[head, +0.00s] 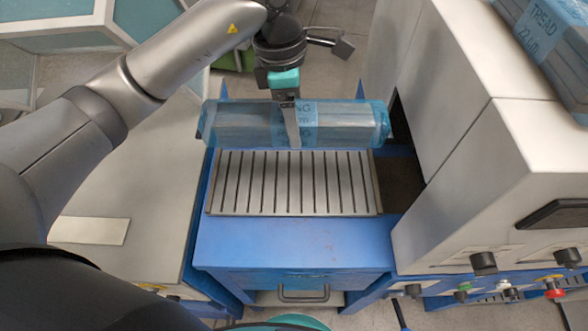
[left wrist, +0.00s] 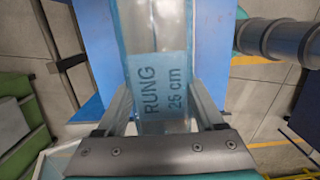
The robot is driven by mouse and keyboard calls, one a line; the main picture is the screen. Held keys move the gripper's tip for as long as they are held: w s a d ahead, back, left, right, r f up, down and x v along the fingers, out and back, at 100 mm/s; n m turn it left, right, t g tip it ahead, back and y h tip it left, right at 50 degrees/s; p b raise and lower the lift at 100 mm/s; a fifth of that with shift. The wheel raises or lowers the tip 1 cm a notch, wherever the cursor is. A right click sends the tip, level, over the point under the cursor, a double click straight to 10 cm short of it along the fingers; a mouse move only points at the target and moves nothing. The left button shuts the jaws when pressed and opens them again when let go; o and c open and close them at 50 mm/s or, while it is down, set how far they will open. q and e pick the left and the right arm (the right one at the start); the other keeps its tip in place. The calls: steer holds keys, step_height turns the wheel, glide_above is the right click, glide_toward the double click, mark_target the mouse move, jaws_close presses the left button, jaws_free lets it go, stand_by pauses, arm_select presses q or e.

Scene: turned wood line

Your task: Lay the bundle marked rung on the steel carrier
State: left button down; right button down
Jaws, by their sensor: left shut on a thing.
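The bundle marked rung (head: 345,124) is a long pack in clear blue film, lying crosswise in the head view. Its label reads "RUNG 25 cm" in the left wrist view (left wrist: 165,88). My left gripper (head: 290,125) is shut on it near its middle, with one finger on each side in the left wrist view (left wrist: 164,108). The steel carrier (head: 295,185) is a grey slatted plate on a blue stand. The bundle is at the carrier's far edge in the head view; I cannot tell its height above it. The carrier's visible slats are bare. My right gripper is not in view.
A pale machine housing (head: 490,170) with knobs stands close on the right, with a dark opening beside the carrier. A bundle marked tread (head: 535,40) lies on top of it. A pale bench (head: 140,190) is on the left. The blue stand (head: 300,240) has bare room in front.

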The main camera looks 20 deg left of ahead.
arm_select(q)
step_height(320, 180, down, 11)
steer(key=shift+r, duration=0.1)
steer(key=shift+f+b, duration=0.4)
steer(key=shift+f, duration=1.7)
steer(key=shift+f, duration=0.1)
jaws_free()
